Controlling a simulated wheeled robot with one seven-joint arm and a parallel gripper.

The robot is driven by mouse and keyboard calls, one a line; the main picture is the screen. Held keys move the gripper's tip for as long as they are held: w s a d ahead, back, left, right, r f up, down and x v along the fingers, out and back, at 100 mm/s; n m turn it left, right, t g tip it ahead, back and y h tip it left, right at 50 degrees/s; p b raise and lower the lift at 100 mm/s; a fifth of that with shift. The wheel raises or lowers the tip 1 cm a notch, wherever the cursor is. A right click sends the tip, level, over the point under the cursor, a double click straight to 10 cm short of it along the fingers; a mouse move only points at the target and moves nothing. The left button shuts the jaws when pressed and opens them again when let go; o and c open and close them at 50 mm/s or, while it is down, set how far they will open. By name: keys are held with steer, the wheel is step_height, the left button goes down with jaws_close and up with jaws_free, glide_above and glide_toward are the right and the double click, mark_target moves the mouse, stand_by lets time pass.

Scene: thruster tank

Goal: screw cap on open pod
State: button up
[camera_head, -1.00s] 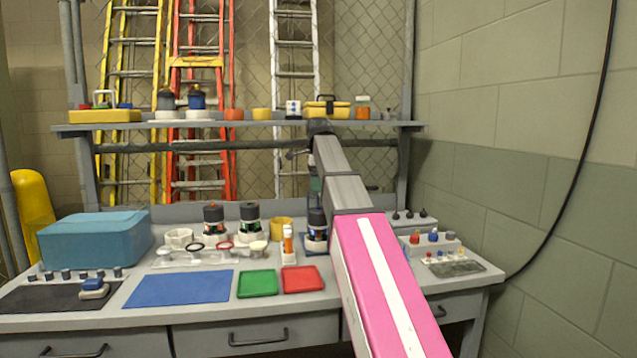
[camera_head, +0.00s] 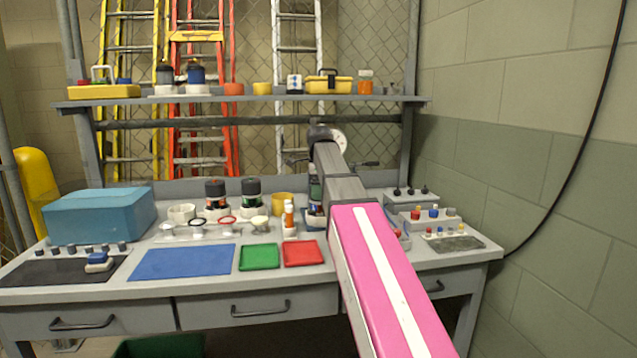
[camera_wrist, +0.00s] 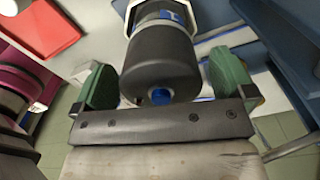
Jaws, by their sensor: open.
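In the wrist view, my gripper (camera_wrist: 162,88) has its two green fingers spread apart. A dark grey rounded cylinder (camera_wrist: 158,62) with a blue tip lies between them, with gaps on both sides. It sits in a pale holder with blue beyond. I cannot tell whether it is a cap or a pod body. In the head view, a dark pod (camera_head: 314,188) stands at the back of the bench, partly hidden by my arm. Two more dark-topped pods, one orange-banded (camera_head: 215,195) and one green-banded (camera_head: 251,194), stand left of it. My fingers are hidden there.
Red (camera_head: 304,254) and green (camera_head: 260,257) trays and a blue mat (camera_head: 183,261) lie in front. A teal box (camera_head: 100,214) stands at left. A fixture with small knobs (camera_head: 436,214) is right of my arm. A shelf (camera_head: 240,99) crosses above the bench.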

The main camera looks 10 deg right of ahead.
steer(key=shift+f, duration=0.1)
steer(key=c, duration=0.9)
steer(key=o, duration=0.3)
steer(key=shift+c, duration=1.2)
steer(key=m, duration=0.5)
steer(key=shift+m, duration=0.4)
steer(key=m, duration=0.5)
steer(key=shift+m, duration=0.4)
